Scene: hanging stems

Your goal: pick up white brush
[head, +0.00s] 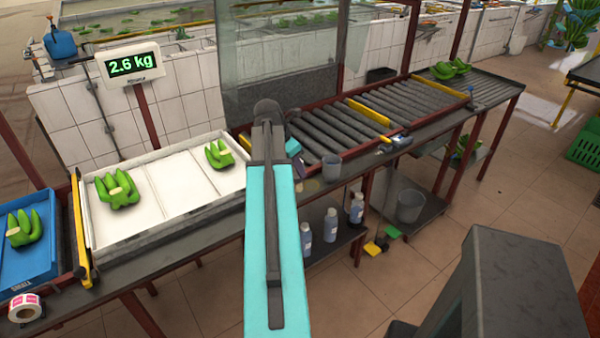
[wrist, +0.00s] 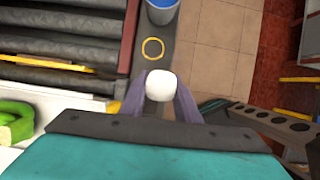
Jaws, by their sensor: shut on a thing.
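In the wrist view, the white brush (wrist: 161,86) shows only as a rounded white end between the two purple fingers of my gripper (wrist: 161,98). The fingers are shut on it, one on each side. The rest of the brush is hidden from this angle. It appears above the narrow dark ledge beside the roller conveyor; its height over the ledge cannot be told. In the head view, my teal arm covers most of the gripper, and I cannot make out the brush.
The roller conveyor (head: 318,135) lies behind. A white tray (head: 165,222) with green bananas (head: 118,190) is at left. Bottles (head: 331,225) stand below.

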